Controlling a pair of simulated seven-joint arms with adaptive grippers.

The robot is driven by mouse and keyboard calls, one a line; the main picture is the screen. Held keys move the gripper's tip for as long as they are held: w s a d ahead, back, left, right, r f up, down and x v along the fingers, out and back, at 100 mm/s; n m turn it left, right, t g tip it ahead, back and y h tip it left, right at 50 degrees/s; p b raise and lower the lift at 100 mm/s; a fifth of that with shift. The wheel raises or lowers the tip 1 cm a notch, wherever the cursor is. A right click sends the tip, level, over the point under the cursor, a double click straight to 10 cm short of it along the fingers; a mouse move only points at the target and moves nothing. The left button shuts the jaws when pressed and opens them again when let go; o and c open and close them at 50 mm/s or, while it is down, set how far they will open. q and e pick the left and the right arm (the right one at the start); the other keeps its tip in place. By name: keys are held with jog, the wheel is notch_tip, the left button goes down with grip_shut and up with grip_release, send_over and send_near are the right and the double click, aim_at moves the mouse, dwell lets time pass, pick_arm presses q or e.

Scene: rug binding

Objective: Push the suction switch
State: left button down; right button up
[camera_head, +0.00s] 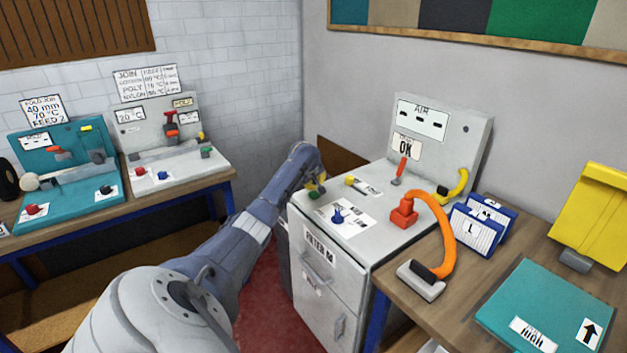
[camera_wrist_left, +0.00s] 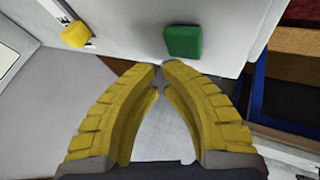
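My left gripper (camera_head: 318,184) is over the left edge of the white cabinet (camera_head: 322,287) with the AIR panel (camera_head: 424,117). In the left wrist view its yellow fingers (camera_wrist_left: 161,66) curve together, tips all but meeting, with nothing between them. A green block-shaped control (camera_wrist_left: 183,41) is just beyond the tips, apart from them in the picture; touching cannot be told. It shows partly beside the gripper in the head view (camera_head: 314,195). A yellow control (camera_wrist_left: 76,34) is farther left; it also shows in the head view (camera_head: 349,180). No readable label says which is the suction switch. My right gripper is not seen.
A wooden table (camera_head: 437,322) adjoins at right. Two machines stand on a bench (camera_head: 190,190) at left.

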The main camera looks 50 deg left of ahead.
aim_at(315, 191)
pick_arm(q)
jog(key=shift+r, duration=3)
jog(key=shift+f, duration=0.1)
